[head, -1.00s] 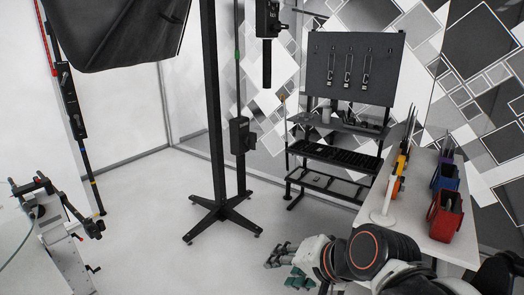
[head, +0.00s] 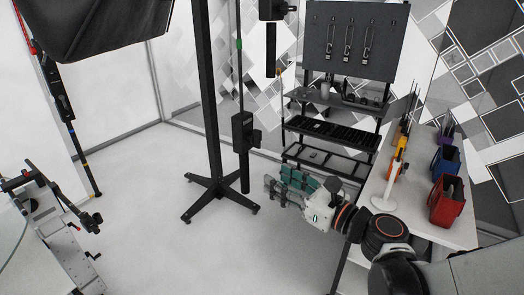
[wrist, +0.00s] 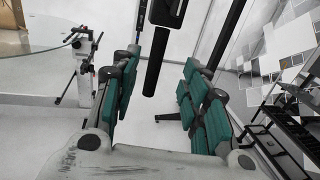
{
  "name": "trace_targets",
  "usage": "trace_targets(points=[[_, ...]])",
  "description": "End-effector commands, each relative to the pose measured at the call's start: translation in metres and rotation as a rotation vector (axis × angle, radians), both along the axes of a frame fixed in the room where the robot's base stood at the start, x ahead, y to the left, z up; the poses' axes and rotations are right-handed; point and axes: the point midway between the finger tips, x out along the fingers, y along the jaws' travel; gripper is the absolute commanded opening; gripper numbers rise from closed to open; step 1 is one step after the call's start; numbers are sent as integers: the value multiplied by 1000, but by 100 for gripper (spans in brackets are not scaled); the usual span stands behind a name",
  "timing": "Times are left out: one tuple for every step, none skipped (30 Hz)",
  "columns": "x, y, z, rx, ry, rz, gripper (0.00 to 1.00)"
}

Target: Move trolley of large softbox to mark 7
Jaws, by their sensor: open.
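A large black softbox (head: 95,25) hangs at the top left of the head view, cut by the edge. A tall black stand (head: 207,100) on a cross-shaped foot (head: 220,197) stands right of it; whether it carries the softbox cannot be told. My gripper (head: 274,188) is open and empty, low and right of the foot, apart from it. In the wrist view its green-padded fingers (wrist: 160,75) are spread wide. Between them a dark hanging rod (wrist: 154,65) and part of a dark foot (wrist: 168,117) show farther off. Mark 7 is not seen.
A black shelf rack (head: 330,140) stands behind my gripper. A white table (head: 415,215) with coloured bins (head: 446,200) is at right. A clamp stand (head: 55,220) by a glass top (head: 10,235) is at left. The floor between is clear.

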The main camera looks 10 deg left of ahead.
Motion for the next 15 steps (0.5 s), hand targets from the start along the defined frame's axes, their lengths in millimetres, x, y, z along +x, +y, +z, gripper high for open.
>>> trace_targets(points=[[3, 5, 0, -1, -1, 3, 41], [5, 9, -1, -1, 0, 3, 41], [9, 14, -1, -2, -1, 4, 41], [11, 19, -1, -2, -1, 4, 41], [14, 23, -1, -2, -2, 4, 41], [18, 30, -1, -2, -2, 4, 41], [22, 35, -1, -2, -2, 4, 41], [25, 40, -1, -4, -2, 5, 41], [30, 47, -1, -4, -2, 4, 41], [33, 51, -1, -4, -2, 4, 41], [36, 56, -1, -4, -2, 4, 41], [41, 63, -1, -4, -3, 4, 41], [44, 68, -1, -4, -3, 4, 41], [47, 72, -1, -4, -3, 4, 41], [51, 78, -1, -4, -3, 3, 41]])
